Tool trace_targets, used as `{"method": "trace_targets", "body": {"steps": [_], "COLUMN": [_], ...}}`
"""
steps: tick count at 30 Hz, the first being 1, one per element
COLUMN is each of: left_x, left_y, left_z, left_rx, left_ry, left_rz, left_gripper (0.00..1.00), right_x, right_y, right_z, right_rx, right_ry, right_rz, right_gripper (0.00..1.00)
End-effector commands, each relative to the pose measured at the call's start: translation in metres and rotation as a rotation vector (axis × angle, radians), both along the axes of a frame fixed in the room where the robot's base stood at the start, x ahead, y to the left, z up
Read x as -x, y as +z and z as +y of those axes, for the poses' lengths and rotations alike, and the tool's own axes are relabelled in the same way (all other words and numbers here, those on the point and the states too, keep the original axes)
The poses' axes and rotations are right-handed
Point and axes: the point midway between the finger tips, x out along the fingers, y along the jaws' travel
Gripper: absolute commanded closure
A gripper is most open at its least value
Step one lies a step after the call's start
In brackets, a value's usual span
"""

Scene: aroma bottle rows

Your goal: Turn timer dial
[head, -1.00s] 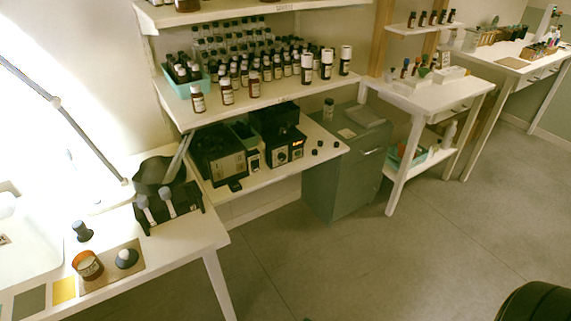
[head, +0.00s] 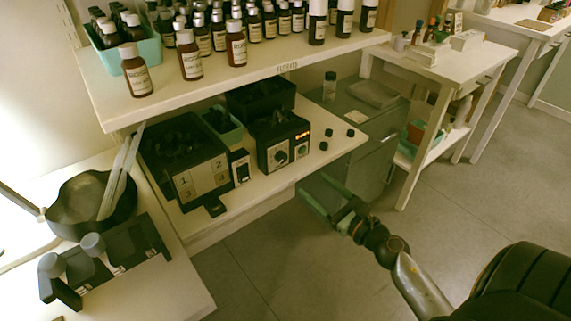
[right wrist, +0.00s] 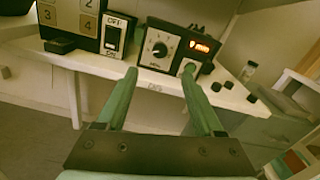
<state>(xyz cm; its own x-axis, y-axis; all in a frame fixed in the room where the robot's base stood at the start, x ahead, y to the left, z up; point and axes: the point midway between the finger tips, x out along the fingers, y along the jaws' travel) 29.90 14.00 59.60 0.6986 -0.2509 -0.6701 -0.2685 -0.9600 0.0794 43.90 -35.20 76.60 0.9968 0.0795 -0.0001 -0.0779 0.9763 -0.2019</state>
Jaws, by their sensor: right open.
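The timer (head: 280,138) is a dark box with a lit orange display on the lower shelf. Its dial (head: 281,157) is a round knob on the pale front panel; the dial also shows in the right wrist view (right wrist: 159,50), left of the display. My right gripper (head: 318,192) is open and empty, in front of and below the shelf edge. In the right wrist view its two green fingers (right wrist: 158,80) point toward the timer, apart from it, with the dial between and beyond the tips. My left gripper is not in view.
A numbered black box (head: 187,160) and a small switch box (head: 240,165) stand left of the timer. Small black knobs (head: 328,133) lie to its right. The shelf of bottles (head: 240,75) hangs above. The floor (head: 250,255) in front is clear.

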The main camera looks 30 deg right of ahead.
Motion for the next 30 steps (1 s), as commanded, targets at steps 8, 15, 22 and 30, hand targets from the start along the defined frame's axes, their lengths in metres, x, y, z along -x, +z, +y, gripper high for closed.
{"method": "trace_targets", "body": {"steps": [8, 15, 22, 30], "left_x": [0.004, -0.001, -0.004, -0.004], "left_y": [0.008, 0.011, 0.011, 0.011], "left_z": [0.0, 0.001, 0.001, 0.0], "left_rx": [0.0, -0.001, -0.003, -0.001], "left_ry": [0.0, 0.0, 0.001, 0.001], "left_rz": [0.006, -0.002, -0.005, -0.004], "left_gripper": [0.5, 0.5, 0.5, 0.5], "right_x": [-0.049, -0.089, -0.109, -0.113], "right_y": [0.004, 0.003, 0.001, 0.001], "right_z": [0.003, 0.007, 0.009, 0.009], "right_rx": [-0.004, -0.007, -0.007, -0.007], "right_ry": [-0.001, -0.001, -0.001, -0.001], "right_rz": [-0.003, -0.002, 0.0, 0.0], "right_gripper": [0.31, 0.31, 0.31, 0.31]}}
